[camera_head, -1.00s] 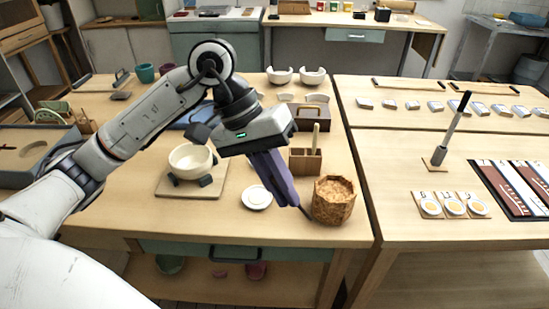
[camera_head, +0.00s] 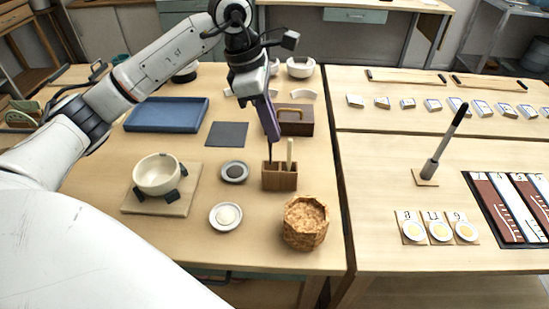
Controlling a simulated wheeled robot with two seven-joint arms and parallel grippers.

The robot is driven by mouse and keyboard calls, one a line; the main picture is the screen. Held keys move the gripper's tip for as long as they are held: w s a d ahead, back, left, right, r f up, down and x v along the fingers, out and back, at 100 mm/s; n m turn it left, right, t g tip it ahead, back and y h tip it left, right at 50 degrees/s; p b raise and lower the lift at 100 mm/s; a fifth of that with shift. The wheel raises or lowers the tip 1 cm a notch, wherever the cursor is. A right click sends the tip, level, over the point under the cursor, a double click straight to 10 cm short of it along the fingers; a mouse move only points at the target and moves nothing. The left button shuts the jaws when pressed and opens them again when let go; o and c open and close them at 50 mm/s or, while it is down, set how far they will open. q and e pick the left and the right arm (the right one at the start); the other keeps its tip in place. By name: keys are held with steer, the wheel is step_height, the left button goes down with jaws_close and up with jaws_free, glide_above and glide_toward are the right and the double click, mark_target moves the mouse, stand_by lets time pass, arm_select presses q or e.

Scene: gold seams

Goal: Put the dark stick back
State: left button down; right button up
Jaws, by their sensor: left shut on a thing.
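My left gripper (camera_head: 271,135) comes in from the upper left, with purple fingers shut on the thin dark stick (camera_head: 270,152). The stick points down, nearly upright, with its upper part hidden by the fingers. Its lower end meets the left compartment of the small wooden holder (camera_head: 280,182) in the picture. I cannot tell how deep it sits inside, or whether it touches. A light wooden stick (camera_head: 289,151) stands in the holder's right compartment. My right gripper is not in view.
A woven basket (camera_head: 305,224) stands in front of the holder. Two small dishes (camera_head: 226,215) (camera_head: 234,172) and a bowl (camera_head: 157,174) on a board are to the left. A lidded brown box (camera_head: 295,122) is behind. A dark-topped pen (camera_head: 446,140) stands on the right table.

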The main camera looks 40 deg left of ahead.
mark_target(269, 145)
arm_select(q)
step_height(269, 145, down, 3)
steer(key=shift+s+r, duration=0.1)
steer(key=shift+r, duration=0.05)
step_height(269, 145, down, 4)
steer(key=shift+f+p, duration=0.1)
steer(key=shift+p, duration=0.2)
steer(key=shift+f, duration=0.1)
steer(key=shift+f, duration=0.15)
steer(key=c, duration=1.9)
jaws_free()
steer(key=shift+o, duration=0.2)
steer(key=shift+r, duration=0.2)
